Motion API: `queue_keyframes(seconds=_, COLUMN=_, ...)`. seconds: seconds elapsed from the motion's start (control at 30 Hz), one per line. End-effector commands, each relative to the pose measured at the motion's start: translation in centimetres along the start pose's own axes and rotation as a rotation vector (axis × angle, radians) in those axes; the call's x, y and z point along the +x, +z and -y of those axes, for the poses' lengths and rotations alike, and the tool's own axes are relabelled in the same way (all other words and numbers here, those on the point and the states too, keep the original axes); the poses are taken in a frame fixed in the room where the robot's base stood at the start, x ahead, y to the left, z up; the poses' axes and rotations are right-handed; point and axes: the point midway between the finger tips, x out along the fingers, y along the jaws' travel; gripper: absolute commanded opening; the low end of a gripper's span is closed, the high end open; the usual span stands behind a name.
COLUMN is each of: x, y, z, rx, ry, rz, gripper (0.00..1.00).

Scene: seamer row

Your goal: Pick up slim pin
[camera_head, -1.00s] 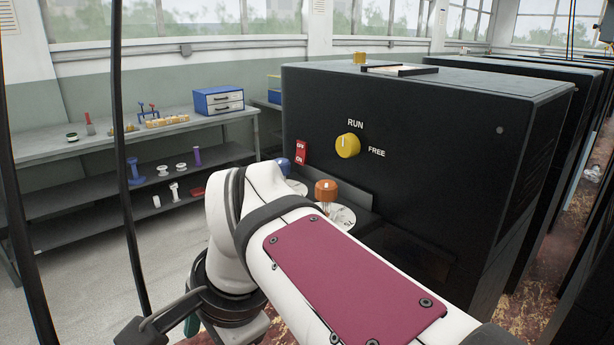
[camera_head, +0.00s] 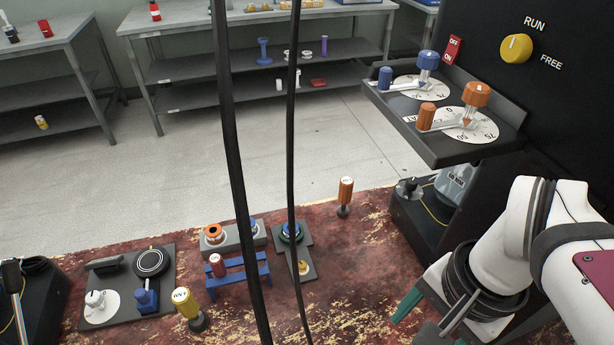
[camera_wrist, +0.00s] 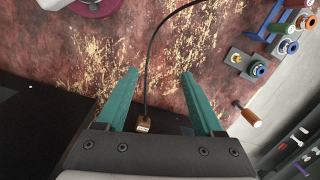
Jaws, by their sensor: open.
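I cannot tell for sure which thing is the slim pin. My gripper (camera_head: 408,328) is low at the right in the head view, over the worn red surface. In the wrist view my gripper (camera_wrist: 158,74) shows two green fingers spread apart with nothing held. A dark cable runs between them to a small brown plug (camera_wrist: 143,125), which lies below or between the fingers.
An orange-handled tool (camera_head: 345,192) and a yellow-handled tool (camera_head: 185,304) stand on the red surface. A grey block with rings (camera_head: 233,238) and a plate with a green ring (camera_head: 305,265) lie behind. Dark vertical cables cross the view. The black machine (camera_head: 585,95) bounds the right.

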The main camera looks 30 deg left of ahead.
Motion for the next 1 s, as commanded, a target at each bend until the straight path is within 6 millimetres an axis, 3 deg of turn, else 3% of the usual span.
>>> queue_keyframes(seconds=0.03, x=-0.8, y=-1.3, z=5.2, rx=-0.02, ry=0.027, rz=0.0, gripper=0.69)
queue_keyframes(seconds=0.1, x=-1.0, y=-1.7, z=12.9, rx=-0.014, ry=0.056, rz=-0.017, gripper=0.69)
queue_keyframes(seconds=0.2, x=0.9, y=1.0, z=22.9, rx=0.002, ry=0.08, rz=-0.048, gripper=0.69)
queue_keyframes(seconds=0.3, x=3.6, y=5.2, z=29.2, rx=0.021, ry=0.085, rz=-0.076, gripper=0.69)
queue_keyframes(seconds=0.33, x=4.3, y=6.4, z=30.4, rx=0.025, ry=0.084, rz=-0.082, gripper=0.69)
queue_keyframes(seconds=0.4, x=5.4, y=8.3, z=32.2, rx=0.035, ry=0.082, rz=-0.092, gripper=0.69)
queue_keyframes(seconds=0.5, x=6.8, y=9.2, z=33.0, rx=0.043, ry=0.082, rz=-0.097, gripper=0.69)
queue_keyframes(seconds=0.8, x=14.6, y=8.4, z=32.4, rx=0.045, ry=0.081, rz=-0.096, gripper=0.69)
queue_keyframes(seconds=1.0, x=17.4, y=8.0, z=32.2, rx=0.045, ry=0.08, rz=-0.096, gripper=0.69)
